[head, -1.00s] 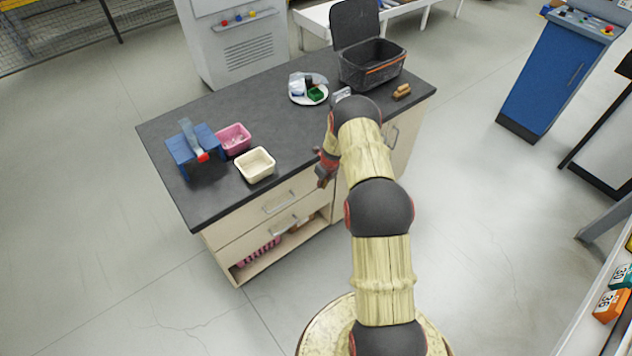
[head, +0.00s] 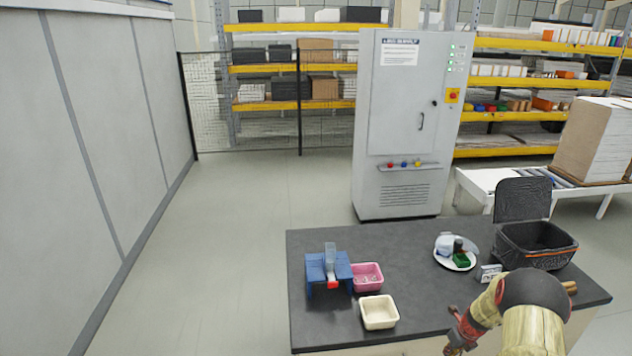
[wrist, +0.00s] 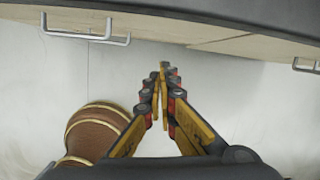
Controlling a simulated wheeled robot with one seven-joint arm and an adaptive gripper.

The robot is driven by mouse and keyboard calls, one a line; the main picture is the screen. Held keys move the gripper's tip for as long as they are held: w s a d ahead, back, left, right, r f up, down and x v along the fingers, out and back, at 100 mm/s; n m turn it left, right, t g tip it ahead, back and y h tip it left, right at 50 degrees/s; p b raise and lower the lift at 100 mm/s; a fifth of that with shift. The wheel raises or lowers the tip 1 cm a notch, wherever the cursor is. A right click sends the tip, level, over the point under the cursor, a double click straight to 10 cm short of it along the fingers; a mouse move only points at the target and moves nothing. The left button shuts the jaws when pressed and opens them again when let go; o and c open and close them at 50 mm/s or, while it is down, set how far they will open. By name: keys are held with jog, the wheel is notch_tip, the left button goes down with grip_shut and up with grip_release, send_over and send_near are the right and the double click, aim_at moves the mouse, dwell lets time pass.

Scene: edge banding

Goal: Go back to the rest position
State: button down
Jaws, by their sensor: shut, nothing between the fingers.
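My gripper (head: 458,341) is at the front edge of the dark-topped workbench (head: 420,262), low in the head view, with my arm coming in from the bottom right. In the wrist view my gripper (wrist: 164,75) has its fingers brought together at the tips with nothing between them. It points down past the bench front, where drawer handles (wrist: 86,36) show at the top. The gripper touches nothing that I can see.
On the bench are a blue fixture (head: 328,270), a pink bin (head: 367,277), a cream bin (head: 379,312), a white plate (head: 455,260) with small items, and a black open-lidded crate (head: 535,245). A grey cabinet (head: 405,130) stands behind. The floor at left (head: 220,250) is clear.

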jog(key=s+a+r+n+g+y, duration=0.1)
jog(key=s+a+n+g+y, duration=0.1)
jog(key=s+a+n, duration=0.6)
jog(key=s+a+r+n+t+b, duration=0.1)
jog(key=s+a+r+n+b, duration=0.1)
jog(key=s+a+r+n, duration=0.6)
jog(key=s+a+r+n+t+h+b, duration=0.1)
jog(key=s+a+r+n, duration=0.7)
jog(key=r, duration=0.9)
jog(key=s+a+r+n+t+h+b, duration=0.1)
jog(key=s+a+r+n+t+b, duration=0.2)
jog(key=s+a+r+n, duration=0.5)
notch_tip(320, 180, up, 6)
jog(key=shift+s+a+f+n+b, duration=0.15)
jog(key=shift+s+n+b, duration=0.65)
jog(key=shift+s, duration=0.15)
